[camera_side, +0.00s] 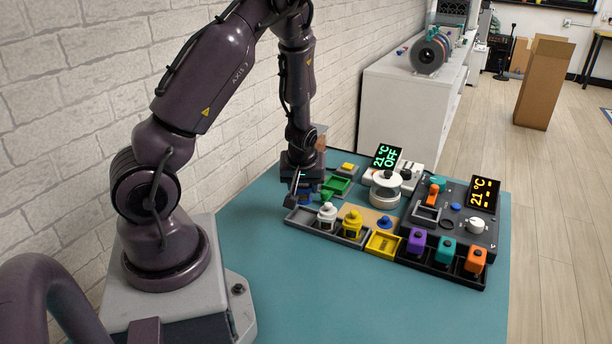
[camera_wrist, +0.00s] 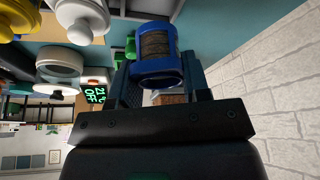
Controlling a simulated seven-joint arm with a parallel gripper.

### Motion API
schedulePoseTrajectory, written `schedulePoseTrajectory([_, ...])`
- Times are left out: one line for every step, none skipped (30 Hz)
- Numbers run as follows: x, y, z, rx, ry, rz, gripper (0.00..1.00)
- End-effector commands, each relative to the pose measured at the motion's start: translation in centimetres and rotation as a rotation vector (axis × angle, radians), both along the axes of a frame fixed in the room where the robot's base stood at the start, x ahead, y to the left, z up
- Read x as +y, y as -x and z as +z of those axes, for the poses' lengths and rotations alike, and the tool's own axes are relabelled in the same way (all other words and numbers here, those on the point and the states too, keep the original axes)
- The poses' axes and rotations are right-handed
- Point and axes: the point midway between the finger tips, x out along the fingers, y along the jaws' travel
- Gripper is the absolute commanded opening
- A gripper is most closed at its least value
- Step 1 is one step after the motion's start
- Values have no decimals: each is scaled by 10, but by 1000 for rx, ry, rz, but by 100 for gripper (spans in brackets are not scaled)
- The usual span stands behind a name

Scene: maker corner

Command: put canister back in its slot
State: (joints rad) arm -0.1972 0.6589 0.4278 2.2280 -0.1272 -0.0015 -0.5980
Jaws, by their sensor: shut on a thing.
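The blue canister (camera_wrist: 158,72), with a brownish ribbed band, is held between the two fingers of my gripper (camera_wrist: 162,80) in the wrist view. A white canister (camera_side: 327,216) and a yellow canister (camera_side: 352,224) stand upright in the rack. Its left compartment looks empty, though my gripper is close above it. I cannot tell whether the held canister touches anything.
A green tray (camera_side: 337,186) is just right of my gripper. A white round device (camera_side: 385,190) stands behind the rack. A yellow tray (camera_side: 383,245) and a dark rack with purple, teal and orange tools (camera_side: 446,251) sit to the right. The teal mat's front is clear.

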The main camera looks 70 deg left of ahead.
Motion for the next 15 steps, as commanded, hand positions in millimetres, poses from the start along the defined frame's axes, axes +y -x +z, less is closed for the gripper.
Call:
schedulePoseTrajectory([0, 1, -6, 2, 1, 1, 18])
schedulePoseTrajectory([0, 0, -9, 3, 1, 1, 18])
schedulePoseTrajectory([0, 1, -13, 3, 1, 1, 18])
schedulePoseTrajectory([0, 1, -16, 2, 0, 1, 18])
schedulePoseTrajectory([0, 1, -19, 2, 1, 1, 18])
schedulePoseTrajectory([0, 0, -23, 3, 2, 0, 18])
schedulePoseTrajectory([0, 0, -26, 2, 1, 1, 18])
schedulePoseTrajectory([0, 0, -28, 1, 1, 0, 18])
schedulePoseTrajectory([0, 0, -32, 2, 1, 1, 18])
schedulePoseTrajectory([0, 0, -34, 3, 1, 0, 18])
schedulePoseTrajectory([0, 0, -36, 2, 1, -1, 18])
schedulePoseTrajectory([0, 0, -38, 2, 1, -1, 18])
schedulePoseTrajectory([0, 0, -40, 2, 1, -1, 18])
schedulePoseTrajectory([0, 0, -42, 2, 1, -1, 18])
schedulePoseTrajectory([0, 0, -43, 0, 1, 0, 18])
